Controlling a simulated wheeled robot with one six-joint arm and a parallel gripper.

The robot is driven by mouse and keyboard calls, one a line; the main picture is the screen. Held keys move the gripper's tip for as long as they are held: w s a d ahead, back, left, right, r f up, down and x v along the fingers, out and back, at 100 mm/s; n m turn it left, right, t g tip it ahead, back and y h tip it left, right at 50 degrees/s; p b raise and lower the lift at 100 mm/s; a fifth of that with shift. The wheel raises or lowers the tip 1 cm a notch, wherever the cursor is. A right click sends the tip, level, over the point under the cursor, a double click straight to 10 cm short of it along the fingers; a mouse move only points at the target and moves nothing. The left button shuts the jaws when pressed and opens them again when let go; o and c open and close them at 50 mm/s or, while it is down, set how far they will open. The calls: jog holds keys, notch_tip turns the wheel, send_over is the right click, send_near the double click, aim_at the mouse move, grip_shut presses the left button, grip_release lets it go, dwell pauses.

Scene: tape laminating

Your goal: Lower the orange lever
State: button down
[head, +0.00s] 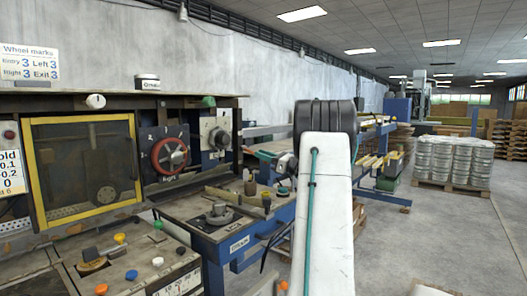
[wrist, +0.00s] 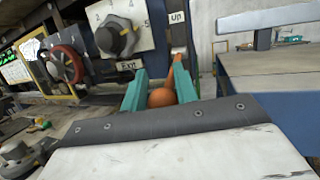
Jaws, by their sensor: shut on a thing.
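The orange lever (wrist: 162,97) is in the middle of the wrist view, its round knob facing the camera. Its thin shaft runs up and back from the knob, below a label reading "Up". My gripper (wrist: 160,86) has its two teal fingers on either side of the knob and is shut on it. In the head view, my gripper (head: 264,155) shows as a bit of teal beside the machine's right end. The orange lever is hidden or too small to tell there.
The red handwheel (head: 170,155) is further left on the machine. A blue table (wrist: 265,75) stands to the right. Wrapped drums (head: 455,160) stand on a pallet across open floor.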

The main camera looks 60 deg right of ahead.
jog(key=shift+f, duration=0.65)
jog(key=c, duration=1.1)
grip_release()
jog(key=shift+w+a, duration=0.1)
jog(key=shift+o, duration=0.2)
jog(key=shift+w, duration=0.15)
jog(key=shift+r, duration=0.15)
jog(key=shift+s, duration=0.3)
jog(key=v, duration=0.7)
jog(key=shift+s, duration=0.2)
jog(key=shift+d, duration=0.2)
